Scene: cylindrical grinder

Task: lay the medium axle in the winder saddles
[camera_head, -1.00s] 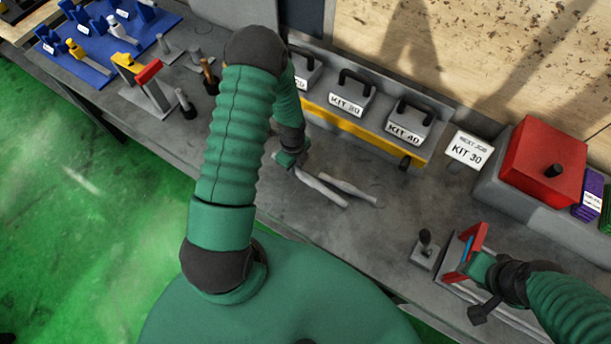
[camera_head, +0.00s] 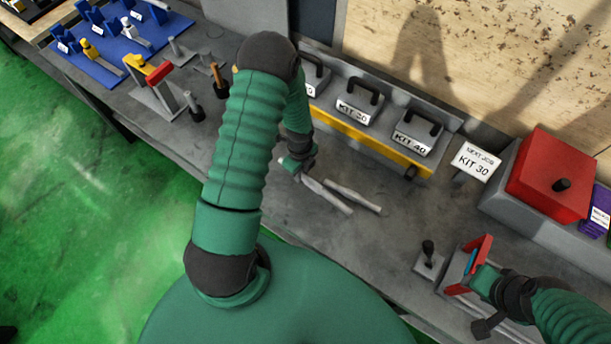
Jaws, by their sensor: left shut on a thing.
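My left gripper (camera_head: 299,166) is low over the bench in the middle. I cannot tell whether this bracket is part of the winder saddles.
A blue tray (camera_head: 110,65) with stands stands at the upper left, beside a red-and-yellow-topped stand (camera_head: 160,90). Labelled kit weights (camera_head: 417,133) stand on a yellow-edged shelf. A red box (camera_head: 550,175) and KIT 30 sign (camera_head: 476,161) are at right. Bare bench lies between.

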